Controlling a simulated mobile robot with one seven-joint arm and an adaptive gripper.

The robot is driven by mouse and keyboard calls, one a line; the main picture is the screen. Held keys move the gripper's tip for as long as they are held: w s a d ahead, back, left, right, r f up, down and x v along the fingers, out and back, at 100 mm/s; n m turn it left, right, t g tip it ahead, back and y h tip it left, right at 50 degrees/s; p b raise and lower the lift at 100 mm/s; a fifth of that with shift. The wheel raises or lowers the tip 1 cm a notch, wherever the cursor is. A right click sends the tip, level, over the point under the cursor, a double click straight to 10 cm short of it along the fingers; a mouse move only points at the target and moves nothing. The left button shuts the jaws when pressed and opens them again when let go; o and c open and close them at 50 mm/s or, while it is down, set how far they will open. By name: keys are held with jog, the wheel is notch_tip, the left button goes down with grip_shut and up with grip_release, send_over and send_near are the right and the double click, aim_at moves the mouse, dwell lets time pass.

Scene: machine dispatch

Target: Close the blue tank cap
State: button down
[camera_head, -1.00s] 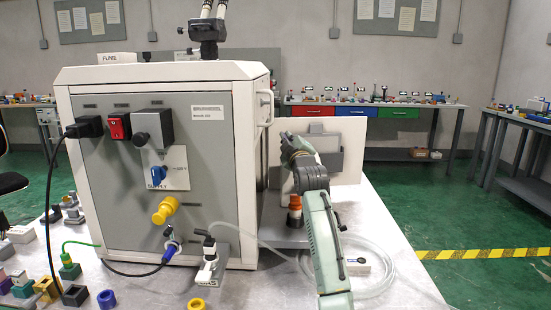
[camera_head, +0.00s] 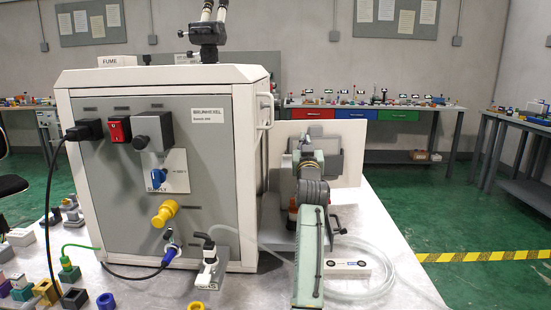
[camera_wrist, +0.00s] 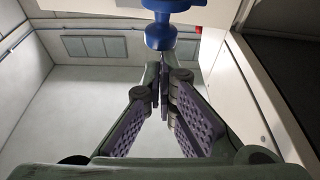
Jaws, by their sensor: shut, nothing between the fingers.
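A blue part (camera_wrist: 160,35) with a rounded lower end and wider top shows at the top middle of the wrist view. It looks like the blue tank cap, but I cannot tell whether it is open. My gripper (camera_wrist: 163,85) points up toward it, with its fingertips together and empty. The fingertips appear just below the blue part; I cannot tell whether they touch it. In the head view my arm hides the fingers and the blue part.
The grey-white cabinet (camera_head: 215,160) stands left of my arm. A pale upright panel (camera_head: 350,140) is behind it. A clear hose (camera_head: 375,285) loops on the table beside a small white block (camera_head: 347,264). Several small blocks lie at the front left.

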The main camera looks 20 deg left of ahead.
jog(key=shift+d+m+h, duration=0.2)
jog(key=shift+m+h, duration=0.3)
jog(key=shift+m, duration=0.8)
jog(key=shift+f, duration=0.1)
